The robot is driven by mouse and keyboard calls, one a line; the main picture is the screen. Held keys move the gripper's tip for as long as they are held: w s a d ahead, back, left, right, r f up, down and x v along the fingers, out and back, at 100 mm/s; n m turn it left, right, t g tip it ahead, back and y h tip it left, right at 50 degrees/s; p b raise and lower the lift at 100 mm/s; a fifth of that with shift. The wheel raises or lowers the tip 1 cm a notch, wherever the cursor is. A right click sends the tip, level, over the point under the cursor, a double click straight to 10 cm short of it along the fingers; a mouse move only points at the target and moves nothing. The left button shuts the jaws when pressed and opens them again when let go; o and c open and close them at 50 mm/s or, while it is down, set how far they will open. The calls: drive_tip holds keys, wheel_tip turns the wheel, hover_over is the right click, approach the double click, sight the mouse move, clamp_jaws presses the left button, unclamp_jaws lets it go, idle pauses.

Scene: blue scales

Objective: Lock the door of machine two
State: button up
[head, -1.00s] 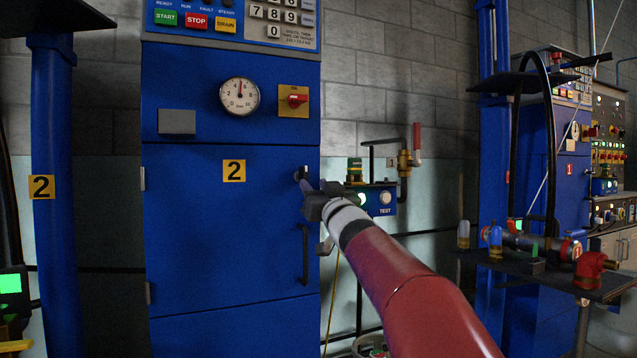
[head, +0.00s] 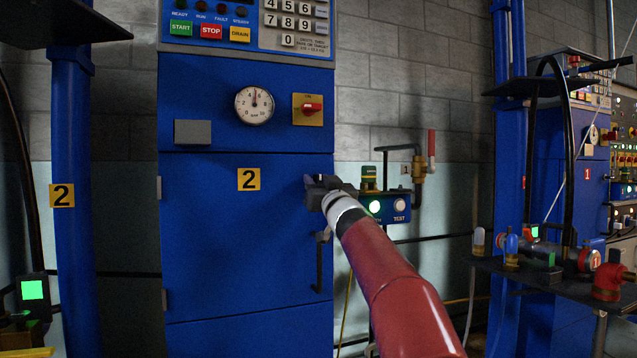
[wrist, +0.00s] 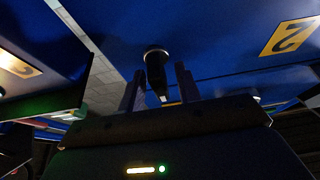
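Machine two's blue door (head: 240,240) looks shut and carries a yellow "2" label (head: 249,179). A black vertical handle (head: 319,263) is on its right side. My gripper (head: 313,183) is at the door's upper right edge and mostly hides the lock in the head view. In the wrist view, the lock's dark knob (wrist: 154,66) sticks out from a round base on the blue panel. My gripper's two fingers (wrist: 159,74) stand on either side of the knob, open, with visible gaps. The lock's turned position is hard to tell.
A test box (head: 388,207) with a lit green button stands right of the door, close to my arm. A gauge (head: 254,105) and a red switch (head: 308,109) are above the door. A shelf with fittings (head: 540,268) is at the right.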

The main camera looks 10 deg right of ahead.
clamp_jaws()
drive_tip(key=shift+r+n+p, duration=0.15)
drive_tip(key=shift+n+p, duration=0.35)
drive_tip(key=n+y+p, duration=0.2)
drive_tip(key=shift+r+n+p, duration=0.1)
drive_tip(key=shift+n+p, duration=0.2)
drive_tip(key=shift+n, duration=0.1)
drive_tip(key=n+g+y+p, duration=0.1)
drive_tip(key=n+p, duration=0.1)
drive_tip(key=n, duration=0.1)
drive_tip(key=n+g+y+p, duration=0.1)
drive_tip(key=n+y+p, duration=0.1)
drive_tip(key=n+p, duration=0.1)
drive_tip(key=shift+a, duration=0.2)
drive_tip(key=n+g+p, duration=0.1)
drive_tip(key=n+p, duration=0.1)
drive_tip(key=n+g+p, duration=0.1)
drive_tip(key=n+p, duration=0.1)
drive_tip(key=n, duration=0.1)
drive_tip(key=n+g+y+p, duration=0.1)
drive_tip(key=n+p, duration=0.1)
drive_tip(key=n, duration=0.1)
drive_tip(key=shift+a+f, duration=0.15)
drive_tip(key=shift+f, duration=0.1)
drive_tip(key=shift+f+n+g+p, duration=0.2)
drive_tip(key=shift+n+g+p, duration=0.35)
drive_tip(key=shift+n, duration=0.6)
drive_tip(key=shift+f+n+g+p, duration=0.2)
drive_tip(key=shift+n+g+p, duration=0.3)
drive_tip(key=shift+n, duration=0.65)
